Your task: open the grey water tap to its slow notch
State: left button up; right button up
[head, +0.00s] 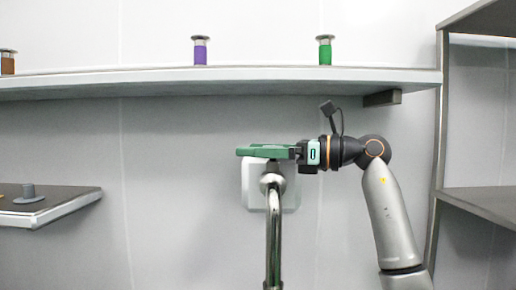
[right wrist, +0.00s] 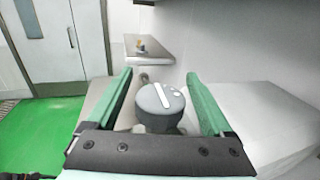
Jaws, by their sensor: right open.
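The grey water tap's round knob (right wrist: 160,106) shows in the right wrist view, with a white bar and several white dots on its top. In the head view the knob is mostly hidden behind my gripper; a grey part of the tap (head: 273,168) shows just below the fingers, above a shiny curved pipe (head: 274,230). My right gripper (head: 245,151) is open, its green fingers level at the tap's top. In the right wrist view the right gripper (right wrist: 160,76) has one finger on each side of the knob, with gaps visible. My left gripper is not in view.
A white wall plate (head: 254,190) is behind the tap. A long shelf (head: 260,76) above carries a purple-banded container (head: 200,50) and a green-banded container (head: 325,50). A small ledge (head: 60,204) at left holds a grey knobbed piece (head: 28,195). A rack post (head: 438,150) stands at right.

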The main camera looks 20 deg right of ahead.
grip_shut()
jog(key=shift+s+a+n+g+y+p, duration=0.1)
jog(key=shift+s+n+g+y+p, duration=0.1)
jog(key=shift+n+g+y+p, duration=0.9)
jog(key=shift+s+a+n+g+y+p, duration=0.1)
jog(key=shift+s+n+g+y+p, duration=0.15)
jog(key=shift+n+g+p, duration=0.9)
jog(key=shift+s+a+n+g+y+p, duration=0.15)
jog(key=shift+n+g+y, duration=0.5)
jog(key=shift+g, duration=1.1)
jog(key=shift+s, duration=0.1)
grip_release()
jog(key=shift+d, duration=0.1)
